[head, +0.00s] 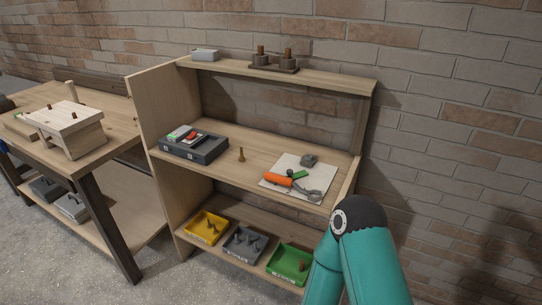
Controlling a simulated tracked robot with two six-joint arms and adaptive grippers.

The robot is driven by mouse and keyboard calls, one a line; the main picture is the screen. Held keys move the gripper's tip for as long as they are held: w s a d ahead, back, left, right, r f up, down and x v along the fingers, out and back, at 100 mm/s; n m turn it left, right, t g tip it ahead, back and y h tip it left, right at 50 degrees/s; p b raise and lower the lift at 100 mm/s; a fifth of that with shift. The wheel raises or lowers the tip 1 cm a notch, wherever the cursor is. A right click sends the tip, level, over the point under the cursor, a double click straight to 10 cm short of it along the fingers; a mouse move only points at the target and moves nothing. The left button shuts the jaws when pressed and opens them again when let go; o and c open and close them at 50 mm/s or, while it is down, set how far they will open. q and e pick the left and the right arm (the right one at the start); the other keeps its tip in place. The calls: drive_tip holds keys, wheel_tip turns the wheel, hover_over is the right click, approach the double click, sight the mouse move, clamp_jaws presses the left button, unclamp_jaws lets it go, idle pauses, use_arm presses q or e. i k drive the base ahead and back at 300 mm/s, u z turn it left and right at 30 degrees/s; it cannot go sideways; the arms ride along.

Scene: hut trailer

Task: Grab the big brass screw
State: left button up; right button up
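A small brass-coloured screw (241,154) stands upright on the middle shelf, between a dark case and a white sheet. It is likely the big brass screw. Another brownish piece (302,266) stands in the green bin on the lowest shelf; it is too small to tell what it is. A teal arm of mine comes in at the bottom right, in front of the shelf's right end, with its gripper out of the picture. My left gripper is not in view either.
The wooden shelf unit (165,125) stands against a brick wall. The dark case (195,150) and white sheet (290,184) with an orange-handled tool (278,180) flank the screw. Yellow (206,228), grey (245,244) and green (290,265) bins sit below. A workbench (100,140) is left.

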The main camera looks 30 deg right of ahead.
sight(242, 158)
drive_tip(key=z, duration=0.1)
drive_tip(key=i, duration=1)
